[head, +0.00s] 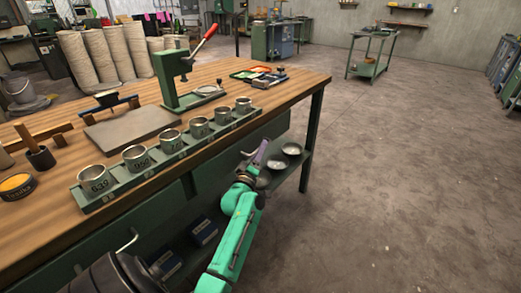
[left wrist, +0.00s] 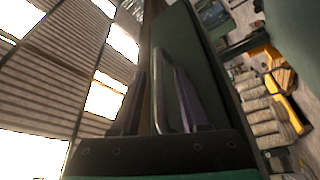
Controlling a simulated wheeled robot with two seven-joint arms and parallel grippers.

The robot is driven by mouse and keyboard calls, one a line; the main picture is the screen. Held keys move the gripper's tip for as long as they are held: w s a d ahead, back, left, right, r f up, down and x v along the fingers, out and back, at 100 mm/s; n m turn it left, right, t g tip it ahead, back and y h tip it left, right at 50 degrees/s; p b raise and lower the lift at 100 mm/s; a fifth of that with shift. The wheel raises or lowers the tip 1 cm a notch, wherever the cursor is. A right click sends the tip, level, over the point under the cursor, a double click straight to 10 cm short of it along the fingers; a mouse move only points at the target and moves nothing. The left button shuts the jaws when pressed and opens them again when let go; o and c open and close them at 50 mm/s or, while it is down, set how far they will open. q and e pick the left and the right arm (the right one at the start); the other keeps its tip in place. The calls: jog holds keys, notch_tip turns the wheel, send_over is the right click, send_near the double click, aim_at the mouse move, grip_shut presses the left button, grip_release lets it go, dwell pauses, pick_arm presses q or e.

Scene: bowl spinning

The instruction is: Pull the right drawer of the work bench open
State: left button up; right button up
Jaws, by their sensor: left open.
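The work bench (head: 313,84) has a wooden top and a dark green front. Its right drawer (head: 217,168) is a green front under the bench top and looks flush with the bench. My left gripper (head: 256,154) is at this drawer front, with its jaws open. In the left wrist view, a curved silver handle (left wrist: 159,92) stands between the two dark fingers of the left gripper (left wrist: 160,100), beside the green drawer front (left wrist: 196,55). Whether a finger touches the handle I cannot tell. In the head view the gripper hides this handle. My right gripper is not in view.
A green rack (head: 151,171) with several metal cups lies along the bench's front edge, above the drawers. Another drawer handle (head: 127,244) shows at the lower left. Metal bowls (head: 291,149) sit on the lower shelf. The floor (head: 405,185) to the right is clear.

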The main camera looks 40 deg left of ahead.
pick_arm(q)
jog(key=shift+w+a+r, duration=0.1)
jog(key=shift+w+a, duration=0.1)
jog(key=shift+w, duration=0.3)
grip_shut()
dwell(1.1)
